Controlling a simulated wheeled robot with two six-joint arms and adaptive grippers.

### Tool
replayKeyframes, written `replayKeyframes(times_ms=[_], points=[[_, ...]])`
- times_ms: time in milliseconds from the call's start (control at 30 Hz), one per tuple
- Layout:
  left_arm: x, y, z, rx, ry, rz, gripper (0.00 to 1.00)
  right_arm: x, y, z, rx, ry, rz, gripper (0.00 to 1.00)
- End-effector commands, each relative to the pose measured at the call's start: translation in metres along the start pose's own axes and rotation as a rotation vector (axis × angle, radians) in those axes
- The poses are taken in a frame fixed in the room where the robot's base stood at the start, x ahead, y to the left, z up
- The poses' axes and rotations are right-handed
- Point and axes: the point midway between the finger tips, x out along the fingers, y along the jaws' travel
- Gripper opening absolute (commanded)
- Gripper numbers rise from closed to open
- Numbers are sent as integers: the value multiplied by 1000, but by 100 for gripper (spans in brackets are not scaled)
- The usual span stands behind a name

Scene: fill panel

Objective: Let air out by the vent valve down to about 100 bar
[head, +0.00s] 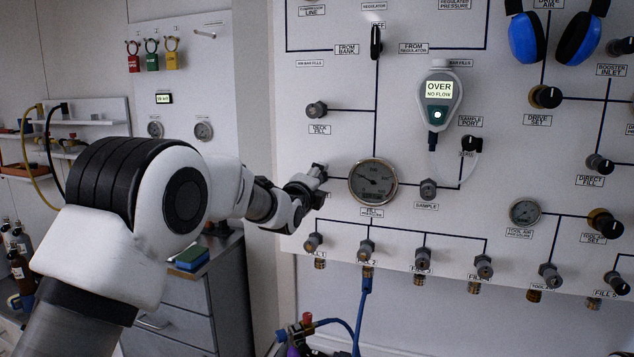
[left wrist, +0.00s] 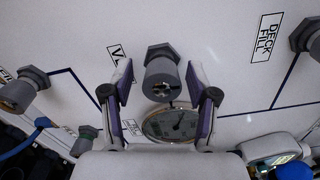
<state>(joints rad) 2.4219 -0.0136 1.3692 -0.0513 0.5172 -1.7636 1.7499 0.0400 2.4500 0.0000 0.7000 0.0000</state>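The vent valve (left wrist: 161,75) is a grey knob with a hexagonal base on the white panel. Its label in the left wrist view is partly hidden and shows a "V". My left gripper (left wrist: 158,95) is open, its fingers on either side of the knob with small gaps. In the head view my left gripper (head: 318,173) is at the panel just left of the round fill gauge (head: 373,182) and hides the vent knob. The gauge needle points to the upper left; its numbers are too small to read. The gauge (left wrist: 170,123) also shows in the left wrist view. My right gripper is not in view.
The deck fill knob (head: 316,109) is above my gripper. The fill 1 valve (head: 313,242) and fill 2 valve (head: 366,248) sit below, with a blue hose (head: 363,305) on fill 2. The sample knob (head: 428,188) is right of the gauge. A hanging analyser (head: 438,95) reads "OVER NO FLOW".

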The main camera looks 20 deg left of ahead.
Motion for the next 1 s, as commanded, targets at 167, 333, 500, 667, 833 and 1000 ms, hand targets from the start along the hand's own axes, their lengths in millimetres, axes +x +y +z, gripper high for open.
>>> replayKeyframes(times_ms=[167, 333, 500, 667, 833, 1000], points=[[-2, -1, 0, 0, 0, -1, 59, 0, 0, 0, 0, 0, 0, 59], [-23, -1, 0, -1, 0, 1, 59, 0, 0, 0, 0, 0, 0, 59], [-68, -1, 0, -1, 0, 1, 59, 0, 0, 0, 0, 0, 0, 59], [-104, 0, 0, -1, 0, 1, 59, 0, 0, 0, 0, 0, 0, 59], [-120, 1, 0, -1, 0, 1, 59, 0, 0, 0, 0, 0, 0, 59], [-120, 0, 0, -1, 0, 0, 59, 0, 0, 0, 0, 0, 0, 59]])
